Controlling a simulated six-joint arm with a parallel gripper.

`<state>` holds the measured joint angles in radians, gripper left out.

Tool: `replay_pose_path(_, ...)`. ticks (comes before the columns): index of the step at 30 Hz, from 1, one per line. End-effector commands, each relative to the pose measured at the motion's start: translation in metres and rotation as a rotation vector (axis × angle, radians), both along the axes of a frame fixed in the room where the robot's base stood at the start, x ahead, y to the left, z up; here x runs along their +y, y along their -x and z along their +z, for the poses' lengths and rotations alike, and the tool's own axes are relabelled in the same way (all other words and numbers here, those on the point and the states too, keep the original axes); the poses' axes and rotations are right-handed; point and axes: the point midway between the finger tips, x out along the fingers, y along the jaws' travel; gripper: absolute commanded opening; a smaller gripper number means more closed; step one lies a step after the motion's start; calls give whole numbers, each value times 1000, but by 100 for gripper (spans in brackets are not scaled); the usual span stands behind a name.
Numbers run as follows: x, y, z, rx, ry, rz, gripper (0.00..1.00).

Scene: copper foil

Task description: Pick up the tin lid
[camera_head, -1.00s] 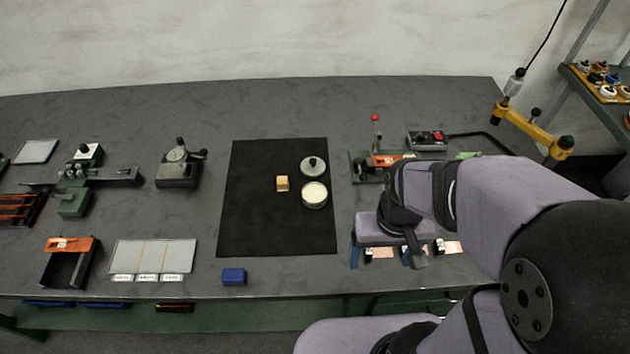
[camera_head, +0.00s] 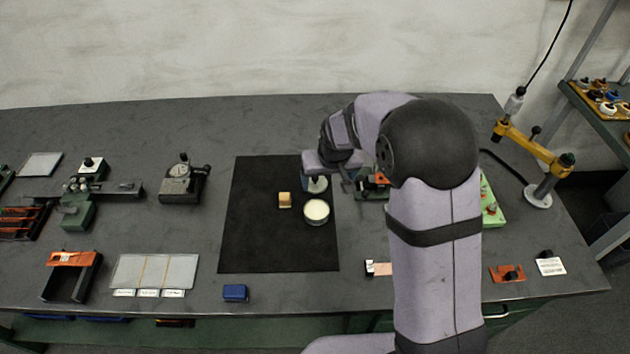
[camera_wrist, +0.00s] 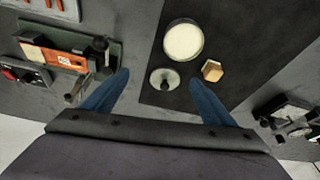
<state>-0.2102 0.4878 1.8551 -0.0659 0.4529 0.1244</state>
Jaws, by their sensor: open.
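The tin lid (camera_head: 316,185) is a grey metal disc with a dark knob, lying on the black mat (camera_head: 262,240). In the head view my gripper partly covers it. In the wrist view the whole lid (camera_wrist: 165,79) shows between and beyond the two blue fingers of my gripper (camera_wrist: 157,92). My gripper is open and empty, above the lid and apart from it. The round tin (camera_head: 316,210), with a pale top, stands just in front of the lid in the head view; it also shows in the wrist view (camera_wrist: 184,41).
A small tan block (camera_head: 285,200) lies on the mat beside the tin and lid. An orange and green fixture (camera_wrist: 65,52) with a dark knob stands beside the mat. A blue block (camera_head: 235,292) lies in front of the mat. The mat's left part is clear.

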Motion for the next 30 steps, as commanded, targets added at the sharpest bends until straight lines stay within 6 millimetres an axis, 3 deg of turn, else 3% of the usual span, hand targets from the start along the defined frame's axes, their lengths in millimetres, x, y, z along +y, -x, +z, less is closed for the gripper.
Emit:
replay_pose_path(3,15,-20,-5,-30,-8,14,79)
replay_pose_path(6,20,-27,-7,-42,-11,19,79)
replay_pose_path(30,22,-40,-33,-41,-11,19,79)
